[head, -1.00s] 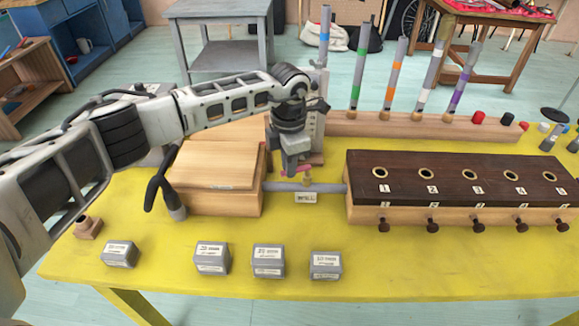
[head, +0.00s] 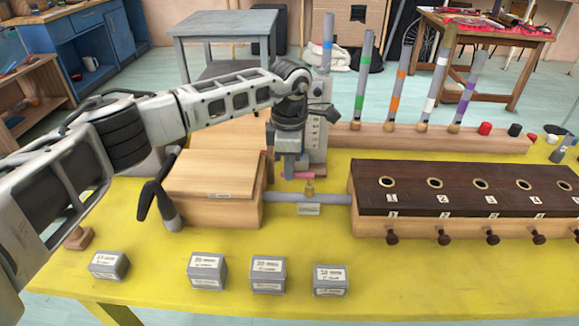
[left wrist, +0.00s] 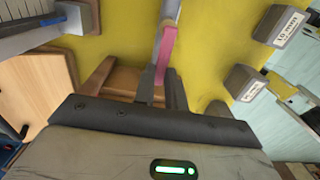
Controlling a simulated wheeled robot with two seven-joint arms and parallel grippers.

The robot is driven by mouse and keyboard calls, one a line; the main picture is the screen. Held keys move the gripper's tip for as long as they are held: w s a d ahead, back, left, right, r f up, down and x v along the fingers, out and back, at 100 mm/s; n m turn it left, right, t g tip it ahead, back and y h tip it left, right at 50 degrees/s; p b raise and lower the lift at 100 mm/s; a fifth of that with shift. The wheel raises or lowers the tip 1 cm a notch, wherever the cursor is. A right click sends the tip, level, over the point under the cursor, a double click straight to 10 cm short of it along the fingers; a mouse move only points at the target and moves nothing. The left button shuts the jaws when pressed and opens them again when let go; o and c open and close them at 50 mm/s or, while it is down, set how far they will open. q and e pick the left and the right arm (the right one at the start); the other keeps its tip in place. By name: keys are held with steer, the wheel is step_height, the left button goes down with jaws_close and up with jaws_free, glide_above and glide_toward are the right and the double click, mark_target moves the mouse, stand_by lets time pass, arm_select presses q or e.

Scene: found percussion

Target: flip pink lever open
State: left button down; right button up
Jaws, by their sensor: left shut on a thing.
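The pink lever (head: 302,176) sits on a small brass valve (head: 309,187) on the grey pipe (head: 330,199) between the wooden box and the dark-topped block. In the left wrist view the pink lever (left wrist: 165,52) runs down between my fingers. My left gripper (head: 293,174) reaches down from above and is shut on the lever, covering its left end in the head view. In the left wrist view my left gripper (left wrist: 162,92) shows both fingers close against the lever. In the head view the lever lies roughly level, along the pipe. My right gripper is not in view.
A light wooden box (head: 213,209) stands left of the pipe. A dark-topped block (head: 459,179) with numbered holes and knobs stands right. Close behind is a grey upright box (head: 317,130). Several small grey labelled boxes (head: 267,274) line the front of the yellow table (head: 400,277).

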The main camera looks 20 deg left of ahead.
arm_select(q)
steer(key=c, duration=1.4)
jaws_free()
steer(key=shift+c, duration=0.2)
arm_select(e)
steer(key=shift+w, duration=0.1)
arm_select(q)
step_height(320, 180, up, 16)
steer(key=b, duration=0.1)
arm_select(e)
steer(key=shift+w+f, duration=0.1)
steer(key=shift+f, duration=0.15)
